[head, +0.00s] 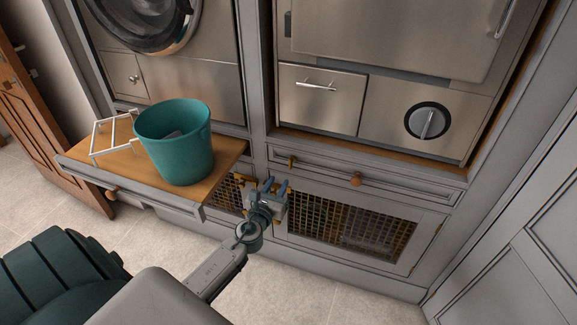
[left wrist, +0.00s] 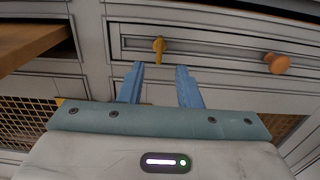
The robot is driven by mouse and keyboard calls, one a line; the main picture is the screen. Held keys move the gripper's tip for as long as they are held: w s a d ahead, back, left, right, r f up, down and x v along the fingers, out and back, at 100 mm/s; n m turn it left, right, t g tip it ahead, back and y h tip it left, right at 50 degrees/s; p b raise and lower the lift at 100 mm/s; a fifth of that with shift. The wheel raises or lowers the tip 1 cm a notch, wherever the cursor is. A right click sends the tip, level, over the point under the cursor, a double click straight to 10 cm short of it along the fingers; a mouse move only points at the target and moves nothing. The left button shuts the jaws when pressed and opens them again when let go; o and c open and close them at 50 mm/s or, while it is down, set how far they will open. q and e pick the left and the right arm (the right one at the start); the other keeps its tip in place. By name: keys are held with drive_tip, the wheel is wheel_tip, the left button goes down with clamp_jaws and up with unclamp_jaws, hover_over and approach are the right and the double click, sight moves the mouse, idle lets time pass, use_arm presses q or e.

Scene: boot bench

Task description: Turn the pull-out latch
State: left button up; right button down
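The small brass latch (head: 291,161) sits on the grey drawer front (head: 330,172) to the right of the extended shelf. In the left wrist view the latch (left wrist: 158,46) stands roughly upright, just beyond and between the fingertips. My left gripper (head: 276,184) is open, with its blue fingers (left wrist: 159,68) apart and nothing between them. It is in front of and a little below the latch, and I see no contact. My right gripper is not in view.
A wooden knob (head: 355,179) is right of the latch. The wooden pull-out shelf (head: 222,165) sticks out at left, carrying a teal bucket (head: 175,150) and a white rack (head: 112,137). Mesh cabinet doors (head: 345,224) are below. Floor at the lower right is clear.

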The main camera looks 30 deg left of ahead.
sight(290, 162)
use_arm(q)
drive_tip(key=x, duration=0.9)
drive_tip(key=shift+w+a, duration=0.1)
drive_tip(key=shift+w, duration=0.55)
drive_tip(key=shift+a, duration=0.1)
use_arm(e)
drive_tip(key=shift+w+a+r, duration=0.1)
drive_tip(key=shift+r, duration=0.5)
use_arm(q)
clamp_jaws()
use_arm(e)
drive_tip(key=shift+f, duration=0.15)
